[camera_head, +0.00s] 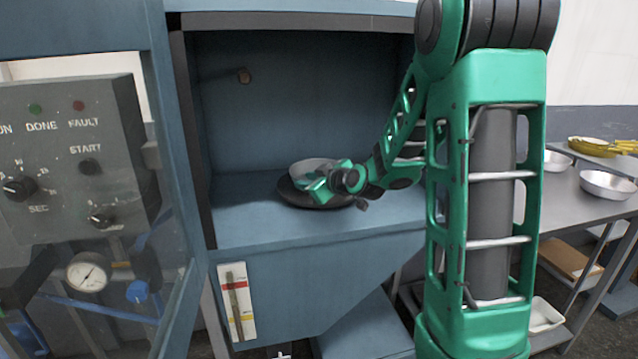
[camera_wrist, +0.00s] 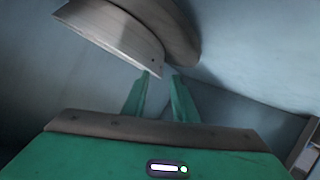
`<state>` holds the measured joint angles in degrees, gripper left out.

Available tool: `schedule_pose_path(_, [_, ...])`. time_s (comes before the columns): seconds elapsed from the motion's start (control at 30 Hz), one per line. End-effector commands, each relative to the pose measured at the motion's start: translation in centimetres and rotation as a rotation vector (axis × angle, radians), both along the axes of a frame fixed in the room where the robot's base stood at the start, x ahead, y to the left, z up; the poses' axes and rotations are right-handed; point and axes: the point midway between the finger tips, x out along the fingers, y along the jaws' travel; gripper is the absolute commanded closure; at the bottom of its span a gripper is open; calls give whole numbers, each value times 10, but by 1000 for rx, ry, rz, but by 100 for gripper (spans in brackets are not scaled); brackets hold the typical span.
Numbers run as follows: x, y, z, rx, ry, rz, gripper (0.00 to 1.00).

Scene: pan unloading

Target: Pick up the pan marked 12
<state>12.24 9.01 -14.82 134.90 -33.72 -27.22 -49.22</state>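A light metal pan (camera_head: 309,167) sits on a dark round plate (camera_head: 290,193) inside the blue cabinet. No number can be read on it. My gripper (camera_head: 318,188) is at the front right of the pan and hides part of it. In the wrist view the pan (camera_wrist: 122,42) is at the top left, with the darker round plate (camera_wrist: 183,42) beside it. My gripper's two green fingers (camera_wrist: 162,76) stand apart there, with a narrow gap between the tips. The left tip is close to the pan's edge; I cannot tell whether they touch.
The cabinet (camera_head: 250,222) has side walls close around my arm. A control panel (camera_head: 70,150) and an open door frame stand at the left.

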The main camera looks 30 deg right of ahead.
Motion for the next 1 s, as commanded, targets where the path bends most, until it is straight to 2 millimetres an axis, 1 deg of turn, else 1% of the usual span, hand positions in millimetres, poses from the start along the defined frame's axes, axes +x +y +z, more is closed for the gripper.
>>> schedule_pose_path(0.13, [12, 2, -5, 0, 2, 1, 74])
schedule_pose_path(0.3, [35, 5, -13, 0, 3, 1, 74])
schedule_pose_path(0.4, [44, 5, -16, 0, 1, 0, 74])
schedule_pose_path(0.5, [48, 5, -18, 1, 0, 0, 74])
schedule_pose_path(0.7, [49, 5, -18, 1, 0, 0, 74])
schedule_pose_path(0.73, [49, 5, -18, 1, 0, 0, 76])
schedule_pose_path(0.83, [49, 6, -18, 1, 0, 0, 100])
schedule_pose_path(1.0, [49, 6, -18, 1, -1, 0, 100])
